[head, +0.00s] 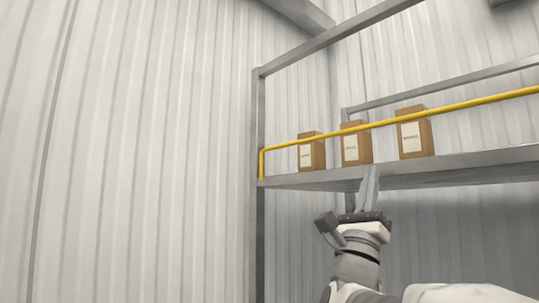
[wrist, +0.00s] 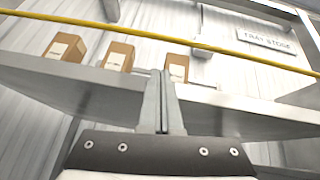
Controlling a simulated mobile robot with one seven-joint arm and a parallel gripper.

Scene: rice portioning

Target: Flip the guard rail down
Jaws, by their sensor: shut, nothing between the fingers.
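The yellow guard rail (head: 383,123) runs along the front of a grey metal shelf (head: 460,162), in front of the packages, raised above the shelf's front edge. Its left end bends down to the shelf by the left post. In the wrist view the rail (wrist: 215,48) crosses the upper part of the picture. My gripper (head: 371,169) points upward at the shelf's front edge, below the rail. In the wrist view my gripper (wrist: 161,75) has its fingers together with nothing between them, and the rail is beyond the fingertips. Whether the fingers touch the shelf edge I cannot tell.
Several brown packages with white labels stand on the shelf behind the rail, one (head: 413,132) at the right. A grey upright post (head: 260,220) stands at the shelf's left end. A sign (wrist: 268,42) hangs on the corrugated wall. Space left of the post is clear.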

